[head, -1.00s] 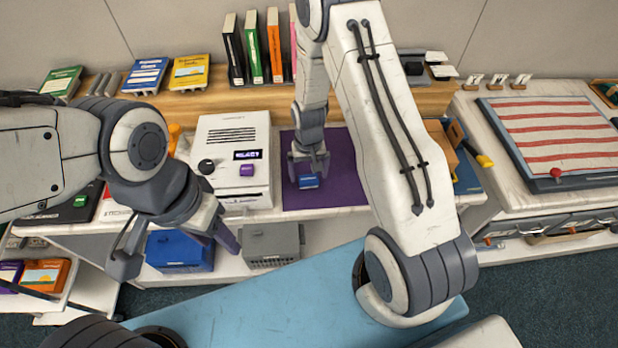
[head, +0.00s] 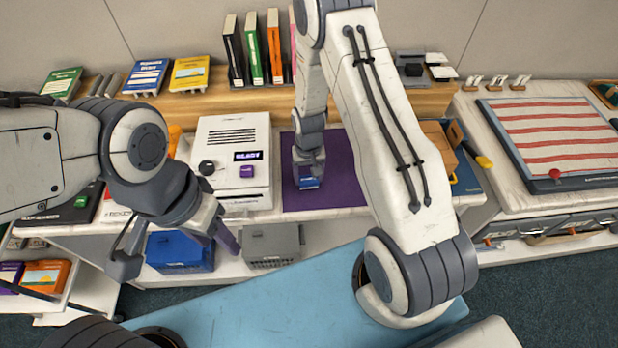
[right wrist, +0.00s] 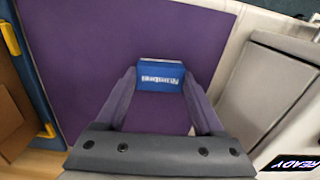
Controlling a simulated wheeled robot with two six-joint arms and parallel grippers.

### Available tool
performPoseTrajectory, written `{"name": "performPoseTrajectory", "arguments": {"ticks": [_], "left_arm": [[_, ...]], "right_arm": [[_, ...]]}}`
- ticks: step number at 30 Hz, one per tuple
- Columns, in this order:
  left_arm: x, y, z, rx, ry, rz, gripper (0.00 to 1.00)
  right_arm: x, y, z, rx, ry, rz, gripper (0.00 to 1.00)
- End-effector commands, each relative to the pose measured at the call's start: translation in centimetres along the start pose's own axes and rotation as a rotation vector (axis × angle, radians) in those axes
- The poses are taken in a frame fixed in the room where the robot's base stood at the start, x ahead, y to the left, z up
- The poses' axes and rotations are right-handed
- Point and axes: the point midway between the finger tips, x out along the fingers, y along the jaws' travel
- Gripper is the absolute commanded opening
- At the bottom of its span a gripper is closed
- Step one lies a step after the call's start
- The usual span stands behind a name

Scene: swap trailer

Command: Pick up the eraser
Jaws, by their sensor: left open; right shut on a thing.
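The eraser looks like a small blue block with white lettering (head: 308,184), over the purple mat (head: 340,190). In the head view my right gripper (head: 308,178) is around it from above, shut on it. The right wrist view shows the blue block (right wrist: 160,76) between the two fingertips. I cannot tell whether it touches the mat or is slightly raised. My left gripper (head: 180,250) is open and empty, hanging in front of the bench's front edge, far left of the block.
A white device with a display (head: 232,150) stands just left of the mat. A cardboard box (head: 438,145) is to the right. Books stand on the wooden shelf (head: 215,98) behind. A blue bin (head: 180,252) and a grey bin (head: 272,246) sit below the bench top.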

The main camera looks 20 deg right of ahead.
Motion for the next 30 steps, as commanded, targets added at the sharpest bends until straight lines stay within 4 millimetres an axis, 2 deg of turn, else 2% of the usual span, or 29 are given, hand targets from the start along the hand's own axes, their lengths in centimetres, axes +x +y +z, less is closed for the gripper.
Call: {"name": "performPoseTrajectory", "arguments": {"ticks": [5, 9, 21, 30], "left_arm": [[0.6, -0.1, 0.0, 0.000, 0.000, 0.000, 0.50], [1.5, -0.1, 0.1, 0.001, 0.000, 0.000, 0.50], [3.3, -0.2, 0.2, 0.002, 0.000, 0.000, 0.50], [3.7, -0.3, 0.2, 0.002, 0.000, 0.000, 0.50]], "right_arm": [[-1.4, 0.0, -0.1, 0.000, 0.004, -0.001, 0.16], [-3.7, -0.1, -0.2, 0.000, 0.008, -0.002, 0.16], [-8.8, 5.7, 6.5, 0.004, 0.004, 0.000, 0.16], [-10.6, 7.5, 8.7, 0.001, 0.001, 0.000, 0.16]]}}
